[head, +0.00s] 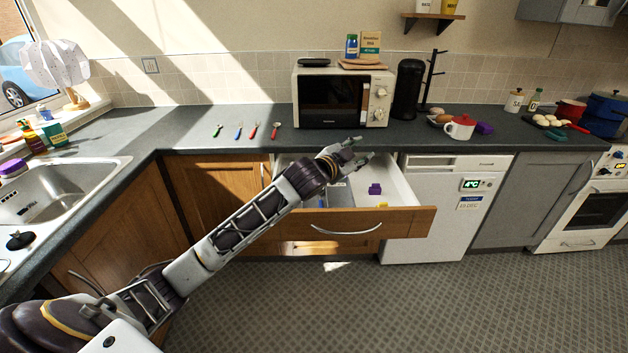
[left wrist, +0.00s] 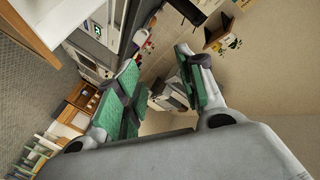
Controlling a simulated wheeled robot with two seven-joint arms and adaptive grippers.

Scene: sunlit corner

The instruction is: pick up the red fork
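Several pieces of cutlery with coloured handles lie in a row on the dark worktop left of the microwave. Two have red handles: one (head: 254,131) in the row's middle right and one (head: 275,130) at its right end. The end one looks spoon-like; the other may be the red fork, but its tines are too small to tell. My left gripper (head: 362,150) is open and empty, to the right of the cutlery, above the open drawer near the worktop's front edge. Its spread green-padded fingers show in the left wrist view (left wrist: 157,57). My right gripper is not in view.
The open drawer (head: 350,222) sticks out below the worktop, with a purple block (head: 375,188) inside. The microwave (head: 343,98) stands right of the cutlery. A green-handled piece (head: 217,130) and a blue-handled piece (head: 238,131) lie left of the red ones. Worktop further left is clear.

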